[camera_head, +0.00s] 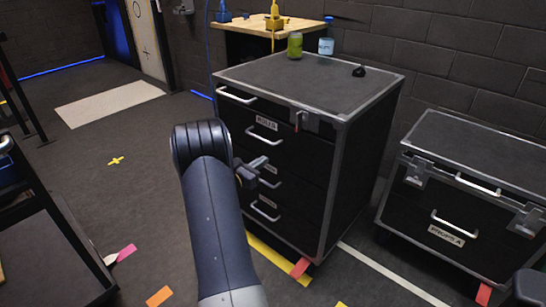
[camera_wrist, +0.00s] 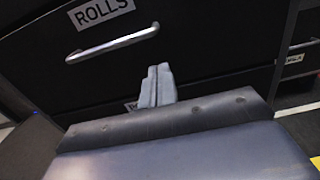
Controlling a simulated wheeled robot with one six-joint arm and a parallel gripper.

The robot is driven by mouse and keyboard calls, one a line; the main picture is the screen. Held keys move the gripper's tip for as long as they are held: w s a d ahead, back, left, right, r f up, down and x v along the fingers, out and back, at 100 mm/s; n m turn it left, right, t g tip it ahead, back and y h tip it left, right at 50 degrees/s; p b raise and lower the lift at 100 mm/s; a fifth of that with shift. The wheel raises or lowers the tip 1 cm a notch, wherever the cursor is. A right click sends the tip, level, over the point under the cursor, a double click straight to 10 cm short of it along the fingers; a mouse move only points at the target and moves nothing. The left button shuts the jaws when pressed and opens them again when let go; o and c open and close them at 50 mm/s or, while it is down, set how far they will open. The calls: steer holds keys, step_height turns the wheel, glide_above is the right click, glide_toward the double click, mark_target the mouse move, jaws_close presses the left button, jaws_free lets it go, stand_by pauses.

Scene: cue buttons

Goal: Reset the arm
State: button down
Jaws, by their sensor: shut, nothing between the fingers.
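My arm rises from the bottom of the head view and bends in front of a black drawer cabinet (camera_head: 366,165). My gripper (camera_head: 258,163) shows just right of the arm's bend, in front of the cabinet's drawer fronts. In the wrist view my gripper (camera_wrist: 157,72) has its two grey fingers pressed together, with nothing between them. Behind the fingers is a drawer front with a silver handle (camera_wrist: 112,44) and a label reading ROLLS (camera_wrist: 103,12). The drawers look closed. I cannot tell whether the fingertips touch the cabinet.
A green can (camera_head: 295,45), a blue-capped bottle (camera_head: 326,40) and a small black object (camera_head: 359,71) are on or behind the cabinet top. A lower black case (camera_head: 462,190) stands at right. A dark cart (camera_head: 50,235) stands at left. Open floor lies between cart and cabinet.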

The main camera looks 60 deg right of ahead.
mark_target(281, 149)
steer(key=v, duration=0.6)
steer(key=shift+a, duration=0.15)
steer(key=x, duration=1.4)
